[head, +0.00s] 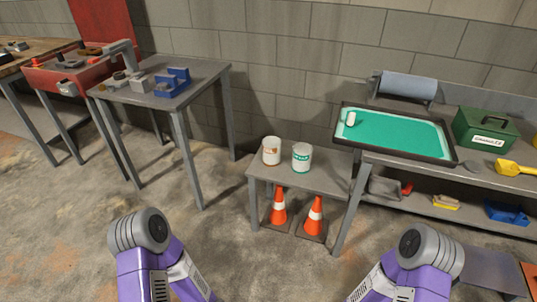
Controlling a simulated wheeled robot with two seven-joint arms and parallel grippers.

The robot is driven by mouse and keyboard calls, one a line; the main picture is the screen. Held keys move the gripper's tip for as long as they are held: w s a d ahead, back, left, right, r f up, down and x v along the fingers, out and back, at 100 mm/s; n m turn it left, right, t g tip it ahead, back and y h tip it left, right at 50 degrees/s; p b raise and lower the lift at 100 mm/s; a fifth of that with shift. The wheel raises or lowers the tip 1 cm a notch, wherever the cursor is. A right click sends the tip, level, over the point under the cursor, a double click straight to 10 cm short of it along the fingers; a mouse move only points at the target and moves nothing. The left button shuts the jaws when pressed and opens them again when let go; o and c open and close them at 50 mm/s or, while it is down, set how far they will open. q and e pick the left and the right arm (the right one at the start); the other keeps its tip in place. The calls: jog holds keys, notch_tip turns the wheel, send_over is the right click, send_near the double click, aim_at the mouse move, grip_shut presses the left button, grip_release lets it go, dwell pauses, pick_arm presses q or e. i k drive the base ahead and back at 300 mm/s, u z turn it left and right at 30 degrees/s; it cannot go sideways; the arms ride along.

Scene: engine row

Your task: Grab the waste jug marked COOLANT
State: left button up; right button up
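Two white round containers stand upright on a low grey table in the middle. The right container (302,157) has a green band with lettering too small to read. The left container (271,151) has an orange-brown mark. I cannot read COOLANT on either. Parts of my two purple arms show at the bottom edge, well short of the low table. Neither of my grippers is in the picture.
Two orange cones (279,211) stand beneath the low table (331,183). A bench at right holds a black-rimmed green tray (449,148) and a green box (484,130). A taller table (206,72) stands at left. Floor between it and the low table is clear.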

aim_at(302, 158)
jog(key=z, duration=2)
jog(key=k, duration=0.85)
jog(key=u, duration=1.35)
jog(key=i, duration=1.95)
jog(key=u, duration=0.95)
jog(key=i, duration=0.35)
jog(key=u, duration=0.25)
